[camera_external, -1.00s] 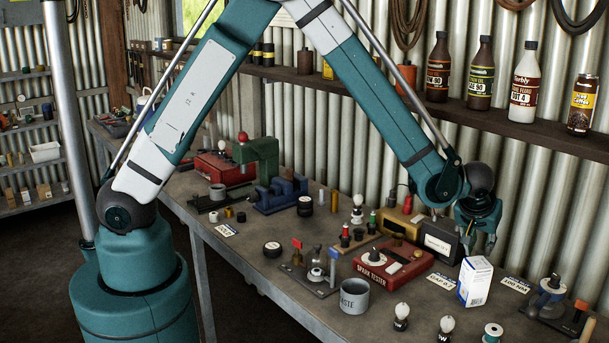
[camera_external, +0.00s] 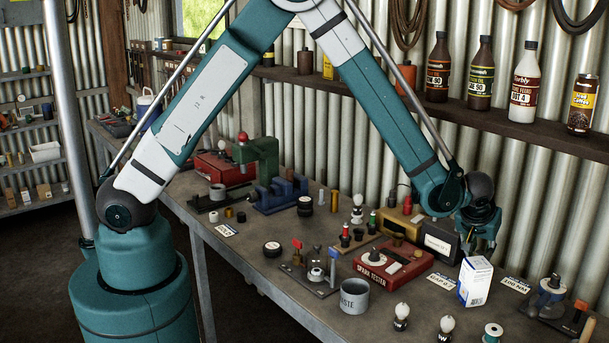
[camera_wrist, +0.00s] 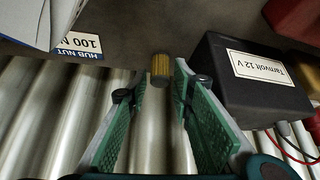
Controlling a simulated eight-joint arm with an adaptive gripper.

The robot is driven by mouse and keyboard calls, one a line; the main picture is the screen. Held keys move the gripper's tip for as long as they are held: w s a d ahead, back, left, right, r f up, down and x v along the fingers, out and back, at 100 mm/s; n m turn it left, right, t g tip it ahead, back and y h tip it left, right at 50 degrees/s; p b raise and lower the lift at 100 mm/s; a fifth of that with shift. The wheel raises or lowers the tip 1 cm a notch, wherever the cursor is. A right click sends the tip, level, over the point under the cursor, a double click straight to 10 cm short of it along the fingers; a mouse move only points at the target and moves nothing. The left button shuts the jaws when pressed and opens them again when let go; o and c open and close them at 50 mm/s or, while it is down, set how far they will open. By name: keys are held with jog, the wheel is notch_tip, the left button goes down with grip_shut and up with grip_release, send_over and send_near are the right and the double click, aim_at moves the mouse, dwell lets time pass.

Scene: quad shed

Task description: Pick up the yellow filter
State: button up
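The yellow filter (camera_wrist: 160,68), a small ribbed cylinder, stands upright on the bench near the corrugated wall in the wrist view. My gripper (camera_wrist: 158,86) is open, with its green padded fingers pointing toward the filter. The filter shows in the gap between the fingertips, and I see no firm contact. In the external view my gripper (camera_external: 480,246) hangs at the back of the bench, behind the white and blue box (camera_external: 475,284). I cannot make out the filter there.
A black battery box (camera_wrist: 250,82) stands just right of the fingers in the wrist view, with red and black wires beside it. The white box (camera_wrist: 38,20) and a hub nut label (camera_wrist: 80,42) are on the left. The red spark tester (camera_external: 392,268) is nearby.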

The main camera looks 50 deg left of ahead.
jog(key=shift+x, duration=0.9)
jog(key=c, duration=0.5)
